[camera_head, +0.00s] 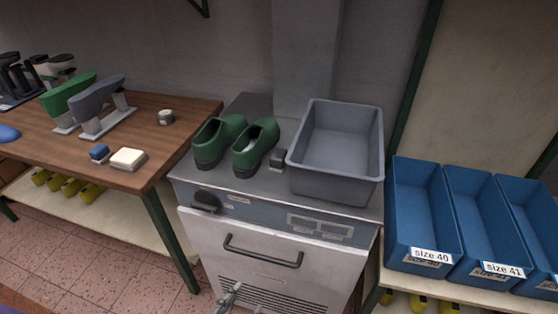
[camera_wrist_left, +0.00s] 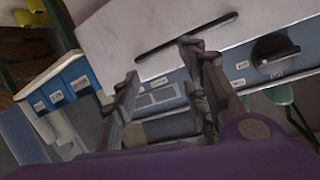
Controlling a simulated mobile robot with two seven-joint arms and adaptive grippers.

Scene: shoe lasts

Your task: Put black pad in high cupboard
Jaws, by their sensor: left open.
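My left gripper (camera_head: 228,298) is low in front of the machine's white door, at the bottom edge of the head view. In the left wrist view my left gripper (camera_wrist_left: 160,62) is open and empty, its fingers apart in front of the machine's front. No high cupboard can be made out in either view. My right gripper is in neither view.
Two green shoes (camera_head: 255,143) and a grey bin (camera_head: 337,192) stand on the machine (camera_head: 270,211). Blue bins (camera_head: 425,215) fill the right shelf.

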